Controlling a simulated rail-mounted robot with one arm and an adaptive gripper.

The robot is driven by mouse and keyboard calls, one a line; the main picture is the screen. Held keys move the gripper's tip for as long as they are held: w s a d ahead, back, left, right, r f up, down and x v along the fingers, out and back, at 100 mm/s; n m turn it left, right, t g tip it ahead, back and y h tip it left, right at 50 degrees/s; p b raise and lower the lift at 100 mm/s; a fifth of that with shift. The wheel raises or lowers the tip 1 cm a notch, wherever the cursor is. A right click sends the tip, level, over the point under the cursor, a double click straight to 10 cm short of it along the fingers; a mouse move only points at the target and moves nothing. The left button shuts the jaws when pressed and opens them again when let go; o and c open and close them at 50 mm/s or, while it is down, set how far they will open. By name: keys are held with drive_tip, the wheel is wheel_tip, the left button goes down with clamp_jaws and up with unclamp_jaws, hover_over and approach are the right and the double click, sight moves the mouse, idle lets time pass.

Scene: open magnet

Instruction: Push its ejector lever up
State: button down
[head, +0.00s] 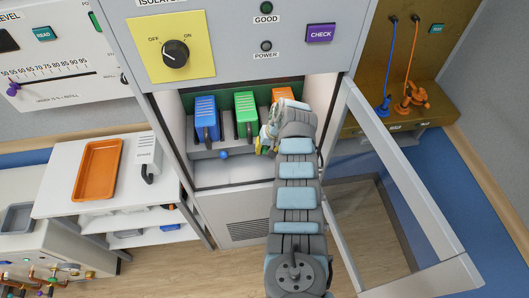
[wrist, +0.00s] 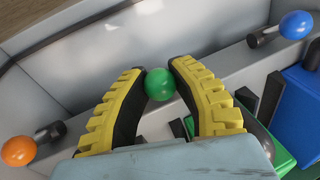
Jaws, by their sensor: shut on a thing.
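A green ball knob (wrist: 160,84), the end of an ejector lever, sits between the yellow-and-black fingertips of my gripper (wrist: 160,72) in the wrist view. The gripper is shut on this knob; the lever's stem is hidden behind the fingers. The green module (head: 245,116) is in the open cabinet, and its edge also shows in the wrist view (wrist: 283,158). In the head view, my gripper (head: 266,142) is at the shelf front, right of the green module, and hides the green knob.
The blue module (head: 204,118) has a blue knob (head: 224,154), also at the upper right in the wrist view (wrist: 296,24). An orange module (head: 283,94) is partly hidden by my arm. An orange knob (wrist: 18,151) is left. An open glass door (head: 385,185) stands right.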

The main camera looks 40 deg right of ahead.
sight(265, 148)
drive_tip(key=shift+r+g+b, duration=0.15)
drive_tip(key=shift+g+b, duration=0.15)
drive_tip(key=shift+b, duration=0.15)
idle(0.5)
drive_tip(key=c, duration=0.8)
unclamp_jaws()
drive_tip(key=v, duration=0.7)
drive_tip(key=shift+d+r, duration=0.15)
drive_tip(key=shift+d, duration=0.05)
drive_tip(key=shift+a, duration=0.1)
